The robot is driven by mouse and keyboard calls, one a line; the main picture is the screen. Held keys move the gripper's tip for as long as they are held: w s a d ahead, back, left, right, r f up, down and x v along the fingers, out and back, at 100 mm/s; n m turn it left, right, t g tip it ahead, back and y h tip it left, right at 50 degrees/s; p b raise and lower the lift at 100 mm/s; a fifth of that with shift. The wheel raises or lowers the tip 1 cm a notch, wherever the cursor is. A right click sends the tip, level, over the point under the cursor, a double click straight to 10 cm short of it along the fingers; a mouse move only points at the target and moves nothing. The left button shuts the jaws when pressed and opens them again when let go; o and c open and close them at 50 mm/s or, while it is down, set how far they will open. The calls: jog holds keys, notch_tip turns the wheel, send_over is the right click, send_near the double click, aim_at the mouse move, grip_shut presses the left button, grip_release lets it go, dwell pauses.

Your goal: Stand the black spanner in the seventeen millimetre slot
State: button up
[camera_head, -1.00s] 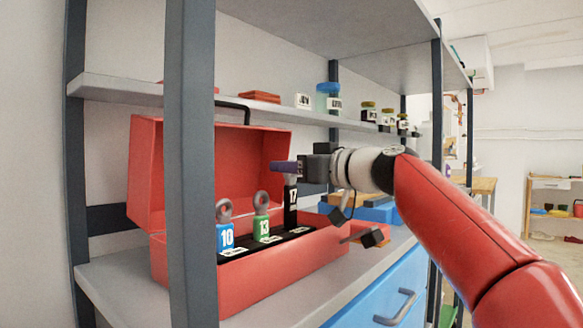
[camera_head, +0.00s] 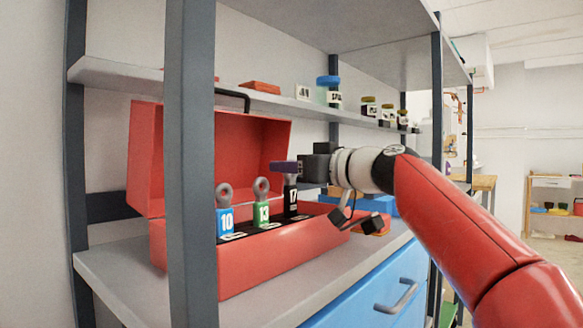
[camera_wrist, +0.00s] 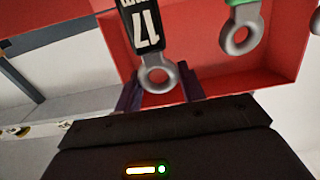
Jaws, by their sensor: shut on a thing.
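The black spanner (camera_head: 290,203), marked 17, stands upright at the right end of the black slotted rack (camera_head: 250,232) inside the red toolbox (camera_head: 275,262). Its lower end meets the rack at the slot there; how deep it sits I cannot tell. In the wrist view the grey ring (camera_wrist: 158,75) lies between the fingers. A blue spanner (camera_head: 225,215) marked 10 and a green spanner (camera_head: 262,208) marked 13 stand in the rack to the left.
The toolbox's raised lid (camera_head: 150,160) stands behind the rack. A dark shelf post (camera_head: 190,120) stands in front of the box's left part. A shelf (camera_head: 120,82) with jars and small boxes runs above. A blue drawer unit (camera_head: 365,290) is below.

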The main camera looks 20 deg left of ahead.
jog(key=shift+f+b, duration=1.05)
jog(key=o, duration=1.2)
jog(key=shift+d, duration=0.25)
jog(key=b+v, duration=0.2)
jog(key=v, duration=0.5)
jog(key=shift+d, duration=0.15)
jog(key=shift+s, duration=0.1)
